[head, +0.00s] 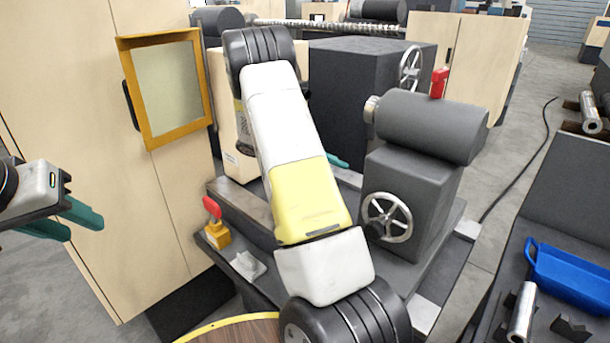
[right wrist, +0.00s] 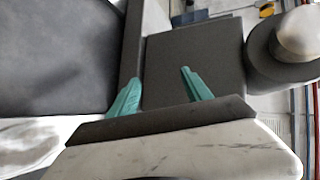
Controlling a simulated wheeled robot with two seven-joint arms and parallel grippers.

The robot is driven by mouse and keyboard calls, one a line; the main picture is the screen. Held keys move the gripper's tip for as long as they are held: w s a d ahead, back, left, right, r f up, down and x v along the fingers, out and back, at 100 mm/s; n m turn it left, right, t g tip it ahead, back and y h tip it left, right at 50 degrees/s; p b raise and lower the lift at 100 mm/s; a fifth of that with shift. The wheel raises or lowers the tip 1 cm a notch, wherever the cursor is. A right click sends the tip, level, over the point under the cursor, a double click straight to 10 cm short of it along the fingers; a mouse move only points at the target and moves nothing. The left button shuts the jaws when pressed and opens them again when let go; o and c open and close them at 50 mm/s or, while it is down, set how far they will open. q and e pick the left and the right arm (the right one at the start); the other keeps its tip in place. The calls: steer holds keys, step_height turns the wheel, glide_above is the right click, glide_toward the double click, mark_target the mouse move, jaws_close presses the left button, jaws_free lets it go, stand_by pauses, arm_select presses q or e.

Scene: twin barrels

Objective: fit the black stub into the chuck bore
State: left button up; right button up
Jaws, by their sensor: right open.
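I cannot make out the black stub or the chuck bore in either view; my right arm covers part of the lathe in the head view. My right gripper shows its two teal fingers apart with nothing between them in the right wrist view (right wrist: 160,88), over dark grey surfaces. In the head view only a teal fingertip (head: 338,161) shows past the arm, left of the grey tailstock (head: 425,125). My left gripper (head: 68,218) is at the far left, fingers apart and empty, in front of the beige cabinet.
The tailstock has a handwheel (head: 387,217) and a red lever (head: 439,83). A red-knobbed yellow part (head: 217,232) stands on the machine's front left. On the right bench are a blue tray (head: 568,277) and a steel cylinder (head: 522,313). A yellow-framed window (head: 168,88) projects from the cabinet.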

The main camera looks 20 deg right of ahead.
steer(key=shift+s+a+f+m+g+y, duration=0.25)
steer(key=shift+a+f+m+g+y, duration=0.15)
steer(key=shift+f+m+y, duration=0.15)
steer(key=shift+s+a+f+m+g+y, duration=0.25)
steer(key=shift+a+f+m+g+y, duration=0.2)
steer(key=shift+m+y, duration=0.2)
steer(key=shift+r, duration=0.1)
steer(key=s+a+r+m+t+y, duration=0.5)
steer(key=s+a+r+m+t, duration=0.2)
steer(key=a+m, duration=0.5)
steer(key=s+a+r+m+t+y, duration=0.6)
steer(key=s+a+r+m, duration=0.5)
steer(key=m, duration=0.4)
steer(key=shift+s+a+t, duration=0.15)
steer(key=shift+a+t, duration=0.35)
steer(key=shift+t, duration=0.15)
